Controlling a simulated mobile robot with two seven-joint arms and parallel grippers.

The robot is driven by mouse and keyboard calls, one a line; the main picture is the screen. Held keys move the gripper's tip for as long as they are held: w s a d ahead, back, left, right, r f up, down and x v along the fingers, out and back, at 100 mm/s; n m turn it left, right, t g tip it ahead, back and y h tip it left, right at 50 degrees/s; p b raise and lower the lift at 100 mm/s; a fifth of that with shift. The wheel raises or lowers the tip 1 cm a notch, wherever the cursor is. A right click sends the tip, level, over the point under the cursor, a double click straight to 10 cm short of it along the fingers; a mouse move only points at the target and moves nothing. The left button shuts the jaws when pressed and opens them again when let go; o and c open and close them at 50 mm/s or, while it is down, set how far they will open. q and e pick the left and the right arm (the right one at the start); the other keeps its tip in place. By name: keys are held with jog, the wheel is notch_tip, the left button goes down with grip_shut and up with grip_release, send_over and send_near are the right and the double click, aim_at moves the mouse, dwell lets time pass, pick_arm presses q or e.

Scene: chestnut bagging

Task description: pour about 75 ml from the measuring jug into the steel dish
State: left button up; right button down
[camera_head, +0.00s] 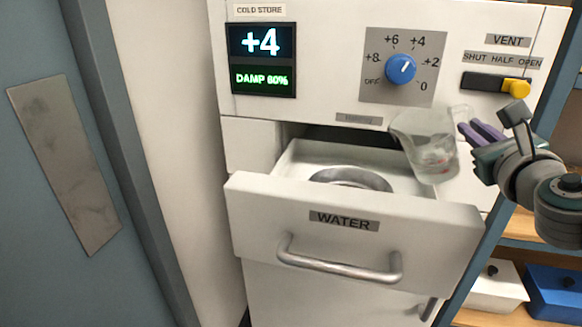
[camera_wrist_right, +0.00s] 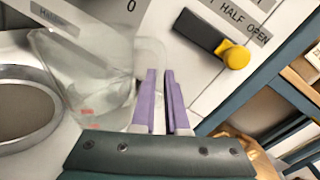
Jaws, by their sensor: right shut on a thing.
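The clear measuring jug (camera_head: 426,150) hangs over the right side of the open drawer, leaning slightly, with its lip toward the left. My right gripper (camera_head: 466,131) is shut on the jug's handle at its right side. In the right wrist view the jug (camera_wrist_right: 88,75) is left of the purple fingers (camera_wrist_right: 160,75), with red marks low on its wall. I cannot make out a liquid level. The round steel dish (camera_head: 350,178) sits in the drawer, left of and below the jug. It shows partly in the right wrist view (camera_wrist_right: 25,112). My left gripper is not in view.
The white drawer (camera_head: 260,222) labelled WATER is pulled out of the cold store cabinet. Above are a display (camera_head: 262,58), a blue dial (camera_head: 401,69) and a yellow-knobbed vent slider (camera_head: 495,84). White (camera_head: 497,290) and blue (camera_head: 553,294) boxes stand on the lower right shelf.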

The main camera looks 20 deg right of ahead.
jog(key=shift+s+d+f+b, duration=0.15)
jog(key=shift+d+f+b, duration=0.1)
jog(key=shift+f+b, duration=0.35)
jog(key=shift+r+m, duration=0.15)
jog(key=shift+m, duration=0.15)
dwell(0.8)
jog(key=shift+d+f+b, duration=0.1)
jog(key=shift+f+b, duration=0.2)
jog(key=shift+f, duration=0.05)
jog(key=d+f+m+b, duration=0.1)
jog(key=b, duration=0.1)
jog(key=s+f+m+b, duration=0.1)
jog(key=m+b, duration=0.1)
jog(key=d+f+m+b, duration=0.1)
jog(key=f+b, duration=0.1)
jog(key=shift+s+d+m+b, duration=0.15)
jog(key=shift+d+m+b, duration=0.15)
jog(key=shift+m+b, duration=0.1)
